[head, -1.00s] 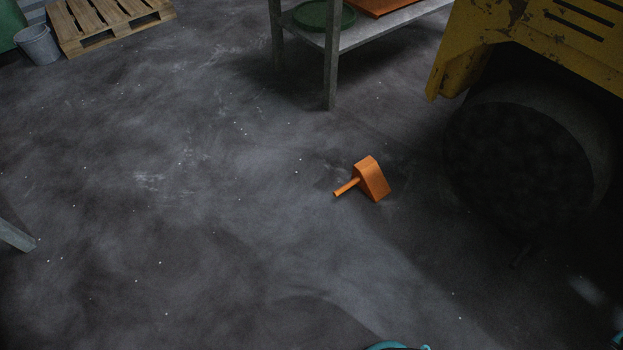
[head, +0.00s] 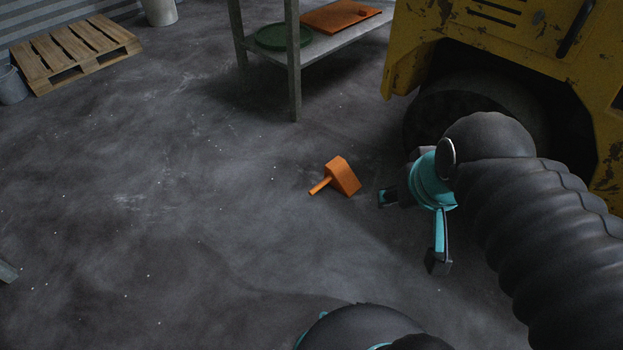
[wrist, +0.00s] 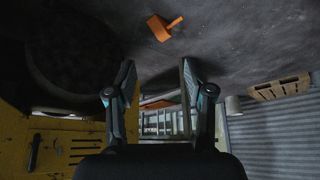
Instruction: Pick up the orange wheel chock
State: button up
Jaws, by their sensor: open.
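The orange wheel chock (head: 343,177) lies on the dark concrete floor, its short handle pointing left in the head view. It also shows near the top of the wrist view (wrist: 159,29). My gripper (head: 410,229) is right of the chock and apart from it in the head view. Its two fingers are spread with nothing between them. In the wrist view, the open fingers (wrist: 156,70) show with the chock beyond their tips.
A yellow machine (head: 560,45) with a dark wheel (head: 470,98) stands behind my arm. A grey metal shelf (head: 294,85) holds a green round item (head: 277,37) and an orange tray (head: 338,17). A wooden pallet (head: 83,52) is at the far left. The floor left of the chock is clear.

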aim_at(337, 173)
jog(key=u, duration=0.6)
jog(key=k, duration=1)
jog(key=u, duration=1.35)
jog(key=i, duration=1.85)
jog(key=z, duration=0.45)
jog(key=i, duration=1.75)
jog(key=z, duration=1.4)
jog(key=i, duration=1)
jog(key=z, duration=1.4)
jog(key=i, duration=0.45)
jog(key=z, duration=0.35)
